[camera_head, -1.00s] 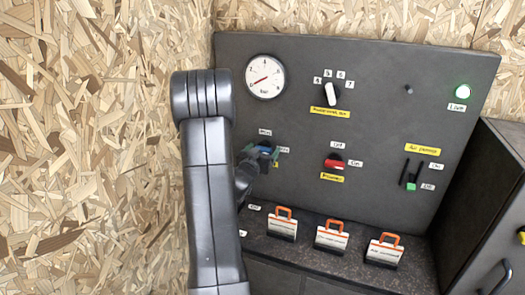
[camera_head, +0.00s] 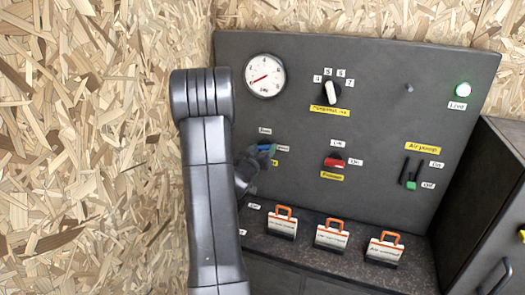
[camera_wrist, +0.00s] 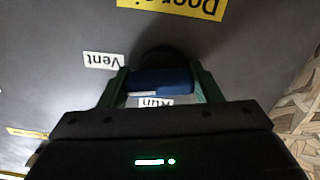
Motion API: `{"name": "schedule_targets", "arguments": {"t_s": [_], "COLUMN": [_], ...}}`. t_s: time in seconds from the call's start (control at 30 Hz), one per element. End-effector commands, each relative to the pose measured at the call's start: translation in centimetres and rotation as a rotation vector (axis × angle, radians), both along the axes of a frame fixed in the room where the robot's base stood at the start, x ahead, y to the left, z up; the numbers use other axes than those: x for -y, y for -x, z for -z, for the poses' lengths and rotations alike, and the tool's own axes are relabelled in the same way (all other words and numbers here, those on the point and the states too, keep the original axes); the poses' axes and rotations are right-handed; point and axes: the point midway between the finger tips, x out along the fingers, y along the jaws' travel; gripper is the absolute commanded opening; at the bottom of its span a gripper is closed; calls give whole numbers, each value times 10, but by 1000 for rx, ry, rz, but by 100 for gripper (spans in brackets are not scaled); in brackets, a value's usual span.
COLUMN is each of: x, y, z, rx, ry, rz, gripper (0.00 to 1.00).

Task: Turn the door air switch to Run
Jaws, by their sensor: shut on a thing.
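The door air switch has a blue handle (camera_wrist: 165,80) on a dark round base, seen upside down in the wrist view. My gripper (camera_wrist: 160,73) is shut on this handle, with one green finger at each end. The "Run" label (camera_wrist: 155,102) sits just below the handle, partly covered. The "Vent" label (camera_wrist: 103,60) is to the left. A yellow "Door air" label (camera_wrist: 185,7) is cut off at the top. In the head view, the gripper (camera_head: 262,153) is at the panel's left side; my arm hides part of it. The handle's exact pointing is unclear.
The dark panel (camera_head: 380,80) also carries a gauge (camera_head: 265,76), a white selector (camera_head: 331,92), a red switch (camera_head: 334,162) and an air pump slider (camera_head: 411,184). Several orange-handled tags (camera_head: 332,235) stand on the ledge below. A chipboard wall (camera_head: 90,150) is at left.

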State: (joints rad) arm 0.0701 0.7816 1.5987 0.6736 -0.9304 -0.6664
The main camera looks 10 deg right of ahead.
Motion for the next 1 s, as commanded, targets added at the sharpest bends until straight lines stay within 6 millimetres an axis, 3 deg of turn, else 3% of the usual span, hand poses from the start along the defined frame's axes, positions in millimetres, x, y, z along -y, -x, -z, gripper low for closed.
{"name": "schedule_targets", "arguments": {"t_s": [1.0], "x": [-1], "y": [-1], "z": [-3], "rx": [-537], "ry": [795], "rz": [-1], "gripper": [35]}}
